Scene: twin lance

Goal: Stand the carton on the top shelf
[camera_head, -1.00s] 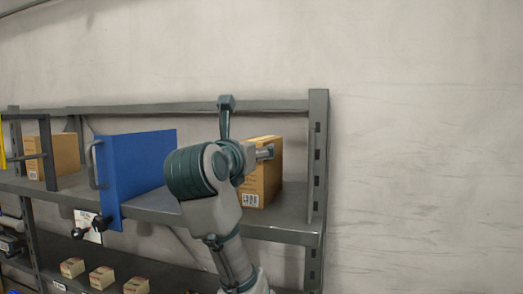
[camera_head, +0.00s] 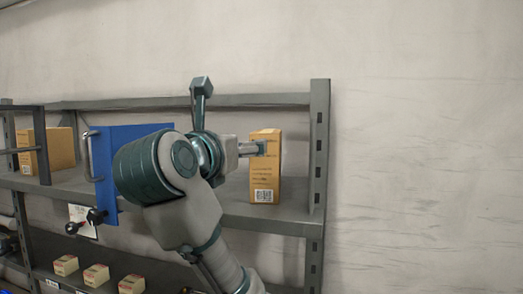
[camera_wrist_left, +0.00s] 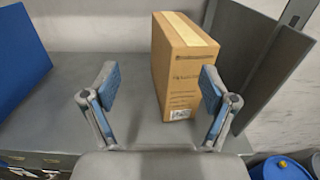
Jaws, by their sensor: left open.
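The carton (camera_head: 265,182) is a tan box with print and a square label. It stands upright on the top shelf (camera_head: 228,212), near the right-hand post. My left gripper (camera_wrist_left: 158,78) is open, with its fingers spread wide. In the left wrist view the carton (camera_wrist_left: 178,62) stands ahead of and partly between the fingers. The right finger overlaps the carton's right edge; I cannot tell whether it touches. In the head view, part of the left gripper crosses the carton's upper front. My right gripper is not in view.
A blue panel with a handle (camera_head: 128,140) stands left of my arm on the shelf. Another tan box (camera_head: 55,150) is farther left. Small boxes (camera_head: 96,274) sit on the lower shelf. The shelf's right post (camera_head: 319,150) is close to the carton.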

